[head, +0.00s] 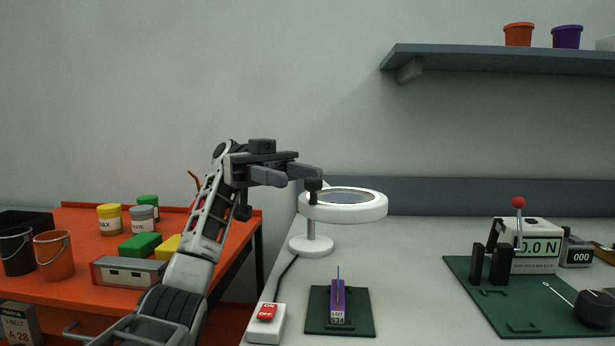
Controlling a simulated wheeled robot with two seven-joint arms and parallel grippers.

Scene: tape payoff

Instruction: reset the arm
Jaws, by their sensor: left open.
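My left arm comes in from the lower left and rises in front of the orange table. My left gripper (285,173) is open and empty, raised above the bench beside the black knob of the magnifier lamp (372,208). Its two grey fingers point right. I cannot tell whether they touch the lamp. My right gripper is not in view.
The grey bench (410,270) bears a purple lot-labelled piece (337,302) on a green mat (362,322), a red-and-white switch box (267,320) and a force gauge (535,248). The orange table (80,222) holds buckets, jars and boxes. A shelf (480,57) hangs upper right.

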